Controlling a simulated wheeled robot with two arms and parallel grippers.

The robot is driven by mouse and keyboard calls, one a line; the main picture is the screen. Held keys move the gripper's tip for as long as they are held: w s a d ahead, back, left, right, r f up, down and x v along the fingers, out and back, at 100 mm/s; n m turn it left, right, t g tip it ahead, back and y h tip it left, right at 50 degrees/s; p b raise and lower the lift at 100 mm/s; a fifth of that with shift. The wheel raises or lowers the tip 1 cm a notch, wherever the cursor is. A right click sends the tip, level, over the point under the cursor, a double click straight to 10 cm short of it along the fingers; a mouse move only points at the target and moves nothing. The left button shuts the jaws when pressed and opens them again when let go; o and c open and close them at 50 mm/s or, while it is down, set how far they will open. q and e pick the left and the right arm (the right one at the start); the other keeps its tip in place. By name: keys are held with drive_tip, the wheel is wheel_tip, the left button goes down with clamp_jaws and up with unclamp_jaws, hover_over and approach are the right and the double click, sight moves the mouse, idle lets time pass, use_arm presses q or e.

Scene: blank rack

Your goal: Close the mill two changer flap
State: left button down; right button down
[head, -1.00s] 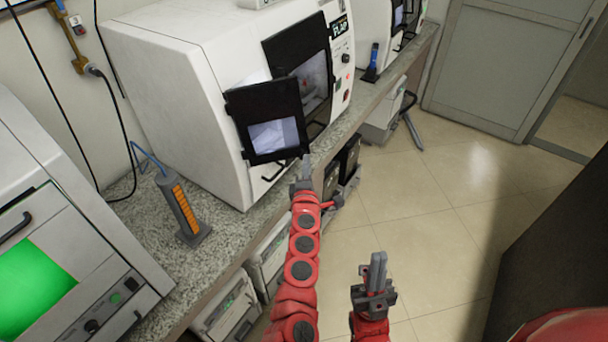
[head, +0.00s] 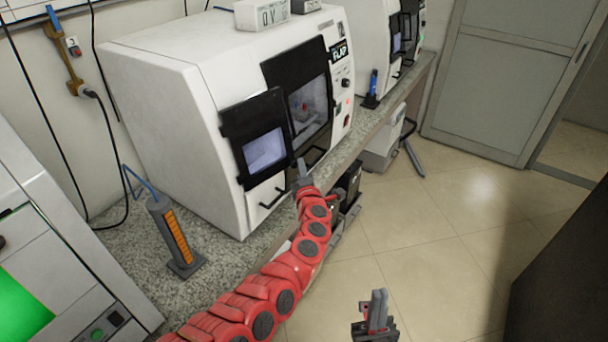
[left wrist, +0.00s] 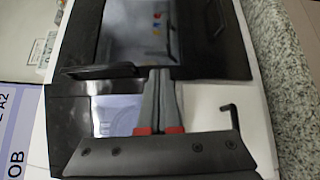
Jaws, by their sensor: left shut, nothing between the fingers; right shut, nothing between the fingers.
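The white mill (head: 165,90) stands on the counter, with a "FLAP" label on its front. Its black-framed flap (head: 235,128) with a small window sits on the left of the front and looks nearly flush; I cannot tell if it is fully seated. The flap also shows in the left wrist view (left wrist: 70,118). My left gripper (head: 302,165) is shut and empty near the flap's lower right edge; contact is unclear. Its fingers (left wrist: 158,95) overlap the flap's edge in the left wrist view. My right gripper (head: 378,305) is shut and empty over the floor.
A black-framed window door (head: 268,68) is right of the flap. A handle (head: 272,197) sticks out below it. A grey and orange stand (head: 175,235) is on the counter (head: 130,265) at left. Another machine (head: 365,30) stands beyond. The floor (head: 440,240) at right is clear.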

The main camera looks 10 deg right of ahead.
sight(295, 167)
use_arm(q)
drive_tip(key=shift+w+a+f+b, duration=0.15)
drive_tip(key=shift+w+a+b, duration=0.15)
drive_tip(key=shift+w, duration=0.25)
drive_tip(key=shift+w+a+f+b, duration=0.1)
drive_tip(key=shift+w+a+b, duration=0.25)
drive_tip(key=shift+w, duration=0.25)
drive_tip(key=shift+w+a+f+b, duration=0.15)
drive_tip(key=shift+w+a+b, duration=0.15)
drive_tip(key=shift+w, duration=0.35)
